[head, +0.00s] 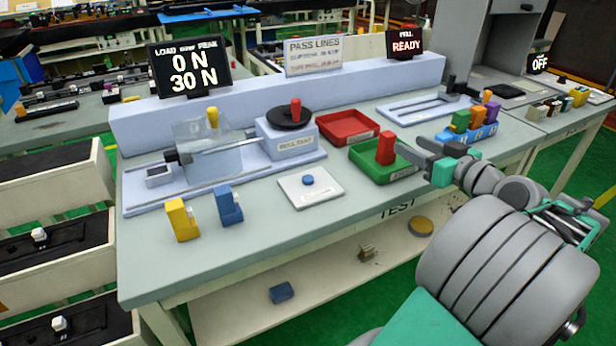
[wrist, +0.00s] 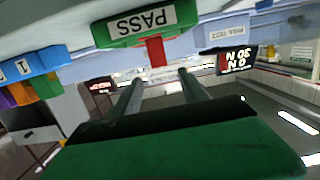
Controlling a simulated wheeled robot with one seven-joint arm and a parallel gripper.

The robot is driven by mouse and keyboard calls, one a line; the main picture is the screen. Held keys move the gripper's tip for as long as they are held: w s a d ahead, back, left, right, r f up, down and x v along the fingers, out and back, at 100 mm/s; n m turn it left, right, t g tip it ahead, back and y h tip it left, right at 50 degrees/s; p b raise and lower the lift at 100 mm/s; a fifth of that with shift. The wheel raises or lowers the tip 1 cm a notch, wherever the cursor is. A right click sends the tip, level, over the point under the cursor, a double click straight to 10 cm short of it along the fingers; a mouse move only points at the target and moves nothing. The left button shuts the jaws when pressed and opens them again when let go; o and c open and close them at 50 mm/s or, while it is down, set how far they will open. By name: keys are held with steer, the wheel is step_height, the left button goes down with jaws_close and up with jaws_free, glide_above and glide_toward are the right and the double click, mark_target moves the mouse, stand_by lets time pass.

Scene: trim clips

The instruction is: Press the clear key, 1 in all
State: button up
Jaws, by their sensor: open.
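The likely clear key is a round blue button (head: 308,180) on a flat white plate (head: 318,197), near the middle of the bench front in the head view. Its label is too small to read. My gripper (head: 412,152) is to the right of the button and well apart from it, close to the green tray. In the upside-down wrist view my gripper (wrist: 160,77) shows two spread fingers with nothing between them. The button does not show in that view.
A red clip (head: 386,148) stands in the green PASS tray (head: 371,170), by my fingers. A red tray (head: 348,115) is behind. Yellow (head: 181,219) and blue clips (head: 228,205) stand left of the plate. The pull tester (head: 290,140) is behind it. The display (head: 190,70) reads 0 N, 30 N.

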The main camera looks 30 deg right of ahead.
jaws_close()
stand_by(0.3)
stand_by(1.2)
